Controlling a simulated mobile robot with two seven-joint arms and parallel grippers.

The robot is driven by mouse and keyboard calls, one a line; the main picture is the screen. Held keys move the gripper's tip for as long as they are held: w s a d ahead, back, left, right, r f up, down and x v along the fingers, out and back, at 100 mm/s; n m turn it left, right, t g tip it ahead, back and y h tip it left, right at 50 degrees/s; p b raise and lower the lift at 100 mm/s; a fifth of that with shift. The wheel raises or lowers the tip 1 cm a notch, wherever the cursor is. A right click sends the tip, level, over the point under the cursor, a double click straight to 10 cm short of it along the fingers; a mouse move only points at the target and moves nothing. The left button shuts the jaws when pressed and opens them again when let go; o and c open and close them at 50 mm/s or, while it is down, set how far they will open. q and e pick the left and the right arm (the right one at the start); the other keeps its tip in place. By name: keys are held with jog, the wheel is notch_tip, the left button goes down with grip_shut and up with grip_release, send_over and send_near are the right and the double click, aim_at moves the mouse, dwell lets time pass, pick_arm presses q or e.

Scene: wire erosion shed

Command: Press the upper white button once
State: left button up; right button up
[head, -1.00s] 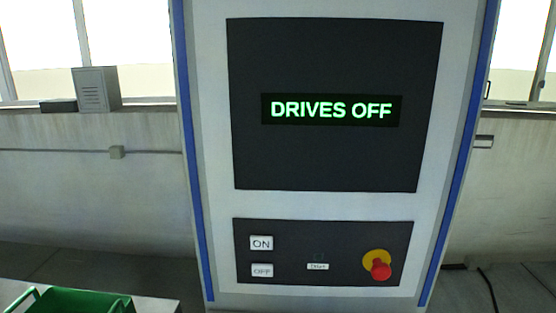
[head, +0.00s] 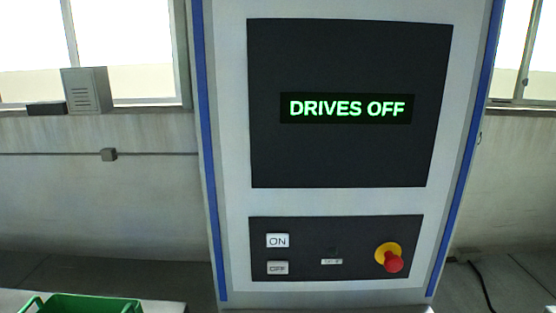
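The upper white button (head: 277,241), marked ON, sits at the left of the dark lower panel (head: 305,232) on the machine's front. A second white button (head: 277,268), marked OFF, is right below it. The screen (head: 346,108) above the panel reads DRIVES OFF in green letters. Neither of my grippers shows in the head view, and nothing covers the buttons.
A red mushroom knob (head: 393,262) on a yellow base is at the panel's right. A small pale label (head: 331,262) sits mid-panel. A green crate (head: 88,304) stands on a light table (head: 165,307) at lower left. A black cable (head: 482,284) runs along the floor at right.

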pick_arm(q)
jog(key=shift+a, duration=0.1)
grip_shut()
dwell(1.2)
